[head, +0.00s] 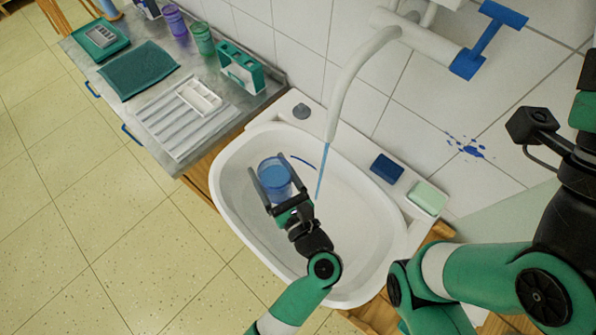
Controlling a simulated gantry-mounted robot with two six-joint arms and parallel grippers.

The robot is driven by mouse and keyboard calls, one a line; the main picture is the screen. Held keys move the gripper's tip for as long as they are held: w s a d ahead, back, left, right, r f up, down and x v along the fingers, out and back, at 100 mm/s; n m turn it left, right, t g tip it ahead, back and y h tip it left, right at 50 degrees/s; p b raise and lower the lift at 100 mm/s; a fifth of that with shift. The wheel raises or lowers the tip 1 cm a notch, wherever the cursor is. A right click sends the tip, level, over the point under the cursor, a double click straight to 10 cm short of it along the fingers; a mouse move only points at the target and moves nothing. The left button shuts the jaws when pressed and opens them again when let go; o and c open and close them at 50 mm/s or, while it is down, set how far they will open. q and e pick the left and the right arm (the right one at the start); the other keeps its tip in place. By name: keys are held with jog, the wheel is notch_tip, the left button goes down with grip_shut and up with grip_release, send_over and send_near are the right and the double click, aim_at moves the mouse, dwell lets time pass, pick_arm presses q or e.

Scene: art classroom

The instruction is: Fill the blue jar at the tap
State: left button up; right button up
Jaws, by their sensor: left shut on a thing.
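The blue jar (274,174) is see-through and sits over the white sink basin (234,190), left of its middle. My left gripper (272,185) is shut on it, with one dark finger on each side. The white tap (352,75) arches over the basin from the wall. A thin blue stream (322,170) comes down from its spout, to the right of the jar and apart from it in this view. The tap has a blue handle (490,38). I cannot tell the level in the jar. My right arm is at the right edge; its fingertips are not in view.
A blue sponge (386,169) and a pale green soap block (428,197) lie on the sink's right rim. A grey plug (301,111) is on the back rim. The counter at left holds a ribbed white drainer (170,122), a teal cloth (138,70) and a green caddy (240,68).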

pick_arm(q)
jog(key=s+a+p, duration=0.2)
jog(key=s+a, duration=0.3)
jog(key=a, duration=0.5)
jog(key=s+a+p, duration=0.2)
jog(key=s+a, duration=0.3)
jog(key=a, duration=0.5)
jog(key=s+a+p, duration=0.3)
jog(key=s+a, duration=0.2)
jog(key=a, duration=0.5)
jog(key=shift+s+a, duration=0.3)
